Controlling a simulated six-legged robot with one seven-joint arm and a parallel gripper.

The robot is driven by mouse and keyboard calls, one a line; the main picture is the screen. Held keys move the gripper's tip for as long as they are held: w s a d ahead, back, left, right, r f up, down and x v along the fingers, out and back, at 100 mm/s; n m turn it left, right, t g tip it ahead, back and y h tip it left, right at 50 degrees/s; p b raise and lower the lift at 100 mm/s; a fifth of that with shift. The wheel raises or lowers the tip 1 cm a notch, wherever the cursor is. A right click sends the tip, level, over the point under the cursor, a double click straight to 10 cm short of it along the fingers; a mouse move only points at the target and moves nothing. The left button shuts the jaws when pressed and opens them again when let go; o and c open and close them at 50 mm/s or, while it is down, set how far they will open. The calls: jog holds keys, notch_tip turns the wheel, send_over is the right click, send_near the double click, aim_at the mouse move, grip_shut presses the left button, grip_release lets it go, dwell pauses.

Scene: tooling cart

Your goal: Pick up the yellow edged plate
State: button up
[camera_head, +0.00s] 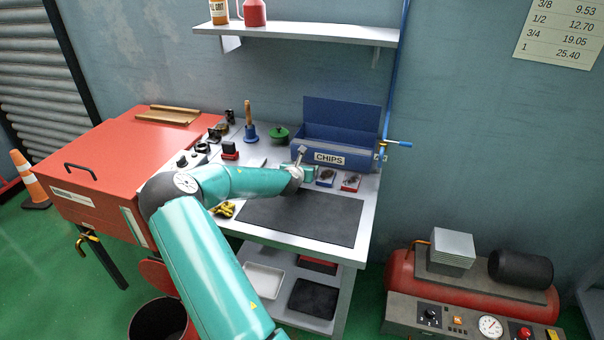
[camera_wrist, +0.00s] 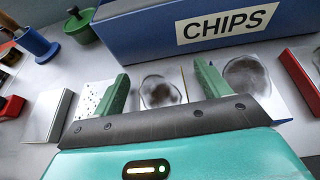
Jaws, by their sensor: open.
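A pale plate with a dark brown blotch (camera_wrist: 160,91) shows between the fingers. A speckled plate (camera_wrist: 88,98) lies partly behind the left finger, and a plate with a dark ringed stain (camera_wrist: 246,76) lies right of the right finger. Whether the fingers touch any plate cannot be told. In the head view, my gripper (camera_head: 302,172) is in front of the blue CHIPS bin, small and partly hidden by its own wrist.
The blue CHIPS bin (camera_head: 335,149) stands close behind the plates. A blue-edged plate (camera_head: 326,177) and a red-edged plate (camera_head: 350,182) lie right of my gripper. A green lidded pot (camera_head: 280,135) and a blue-based tool (camera_head: 250,132) stand left. The dark mat (camera_head: 305,220) is clear.

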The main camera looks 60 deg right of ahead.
jog(key=shift+w+d+f, duration=0.15)
jog(key=shift+d, duration=0.35)
jog(key=c, duration=1.4)
jog(key=shift+c, duration=0.3)
jog(key=shift+r, duration=0.2)
